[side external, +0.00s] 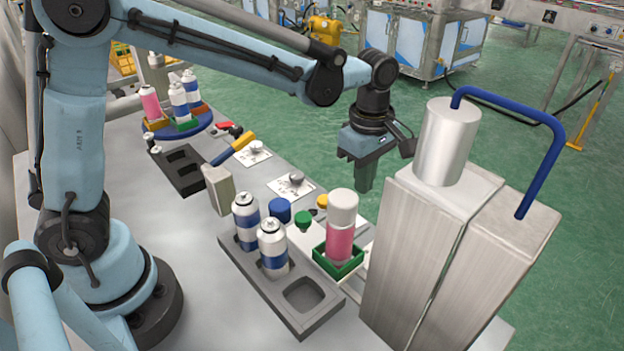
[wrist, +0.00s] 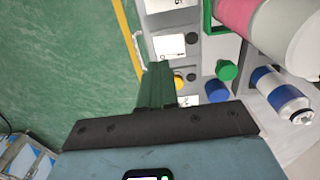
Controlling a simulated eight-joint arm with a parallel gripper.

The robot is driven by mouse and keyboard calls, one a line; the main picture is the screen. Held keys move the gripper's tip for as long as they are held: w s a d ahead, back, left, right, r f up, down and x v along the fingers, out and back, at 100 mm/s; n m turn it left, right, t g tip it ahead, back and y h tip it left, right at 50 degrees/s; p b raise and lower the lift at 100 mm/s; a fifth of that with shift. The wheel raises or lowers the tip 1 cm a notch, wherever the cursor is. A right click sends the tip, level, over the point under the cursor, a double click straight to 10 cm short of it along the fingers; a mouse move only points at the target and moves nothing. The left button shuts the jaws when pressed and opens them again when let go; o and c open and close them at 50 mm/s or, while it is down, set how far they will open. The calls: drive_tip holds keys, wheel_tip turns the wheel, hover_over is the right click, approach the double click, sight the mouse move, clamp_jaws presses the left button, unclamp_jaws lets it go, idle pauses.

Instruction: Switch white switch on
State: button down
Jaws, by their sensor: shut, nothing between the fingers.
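I cannot clearly make out which part is the white switch. Two pale grey knobs, a nearer one (side external: 296,179) and a farther one (side external: 256,146), stand on white plates along the table's far edge in the side external view. In the wrist view a white plate (wrist: 167,45) has a dark round knob (wrist: 192,38) beside it. My gripper (side external: 363,187) is shut and empty. It points down in the air, right of the nearer knob and beside the metal cabinet. In the wrist view its fingers (wrist: 157,82) show against the green floor, next to a yellow cap (wrist: 205,82).
A metal cabinet (side external: 410,240) with a cylinder and blue pipe stands close on the right. A grey tray (side external: 260,285) holds spray cans. A pink-and-white can (side external: 341,225) stands in a green holder.

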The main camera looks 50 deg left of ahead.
wheel_tip(320, 180, up, 7)
drive_tip(key=w, duration=0.1)
drive_tip(key=shift+w, duration=0.15)
drive_tip(key=shift+f, duration=0.1)
